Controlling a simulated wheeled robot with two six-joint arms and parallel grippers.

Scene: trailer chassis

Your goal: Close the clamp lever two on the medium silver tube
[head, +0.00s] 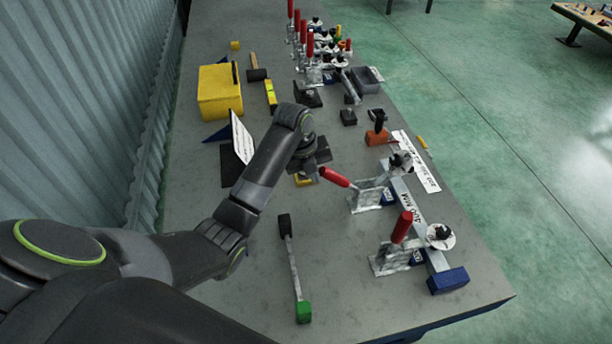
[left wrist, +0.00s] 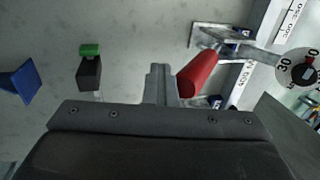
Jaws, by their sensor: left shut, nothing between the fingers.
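The medium silver tube (head: 410,207), marked 400, lies along the right side of the bench across two toggle clamps. The far clamp's red lever (head: 334,177) leans over toward the left, away from the tube. The near clamp's red lever (head: 402,227) stands nearly upright. My left gripper (head: 318,167) is shut and empty just above and left of the far lever. In the left wrist view, the shut fingers (left wrist: 160,78) are right beside a red lever (left wrist: 198,73); whether they touch it cannot be told. My right gripper is out of view.
A green-and-black tool (head: 293,265) lies left of the near clamp. A blue block (head: 447,280) sits at the tube's near end. An orange block (head: 376,137) and yellow bin (head: 220,92) stand farther back. More red-handled clamps (head: 309,45) stand at the far end.

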